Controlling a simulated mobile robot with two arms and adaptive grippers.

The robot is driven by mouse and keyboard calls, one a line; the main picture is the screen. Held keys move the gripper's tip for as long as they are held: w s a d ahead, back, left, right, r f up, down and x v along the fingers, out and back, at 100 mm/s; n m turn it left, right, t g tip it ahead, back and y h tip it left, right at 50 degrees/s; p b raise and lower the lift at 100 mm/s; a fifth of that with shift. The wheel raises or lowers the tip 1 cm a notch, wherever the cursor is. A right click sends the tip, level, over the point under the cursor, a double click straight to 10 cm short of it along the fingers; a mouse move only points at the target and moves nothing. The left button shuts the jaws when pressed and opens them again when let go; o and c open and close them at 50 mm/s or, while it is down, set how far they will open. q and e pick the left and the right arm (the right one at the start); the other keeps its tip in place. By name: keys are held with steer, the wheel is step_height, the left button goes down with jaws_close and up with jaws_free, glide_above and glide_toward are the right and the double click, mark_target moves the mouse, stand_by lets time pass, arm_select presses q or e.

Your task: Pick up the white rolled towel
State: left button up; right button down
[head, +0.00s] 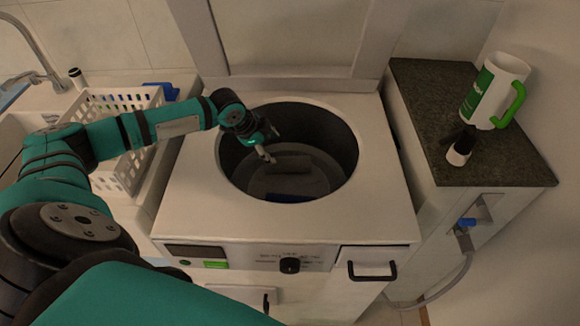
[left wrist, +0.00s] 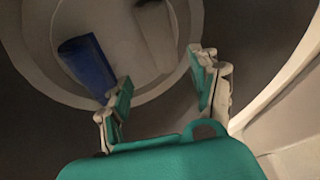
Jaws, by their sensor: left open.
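A rolled towel (head: 290,163), looking grey in the shade, lies inside the round drum of a top-opening washing machine (head: 185,205). My left gripper (head: 268,155) reaches into the drum opening, just left of the towel's left end. In the left wrist view the left gripper (left wrist: 160,82) has its two fingers spread apart with nothing between them. A blue item (left wrist: 87,65) lies on the drum floor at the left of that view; it shows as a dark blue strip in the head view (head: 290,197). A pale strip beyond the fingers cannot be told clearly. My right gripper is out of view.
The drum wall and rim surround the left gripper closely. A white basket (head: 120,105) stands at the left by a sink.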

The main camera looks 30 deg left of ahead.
mark_target(287, 161)
arm_select(q)
steer(key=x, duration=0.8)
steer(key=shift+w+f, duration=0.2)
steer(key=shift+f, duration=0.1)
steer(key=shift+w+d+f, duration=0.15)
steer(key=shift+w+f, duration=0.2)
steer(key=shift+f, duration=0.3)
steer(key=shift+x, duration=2.4)
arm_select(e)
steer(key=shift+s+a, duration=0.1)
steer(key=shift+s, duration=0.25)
arm_select(q)
steer(key=shift+c, duration=0.5)
steer(key=shift+c, duration=1.1)
steer(key=c, duration=0.7)
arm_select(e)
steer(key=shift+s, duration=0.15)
arm_select(q)
steer(key=shift+r, duration=0.15)
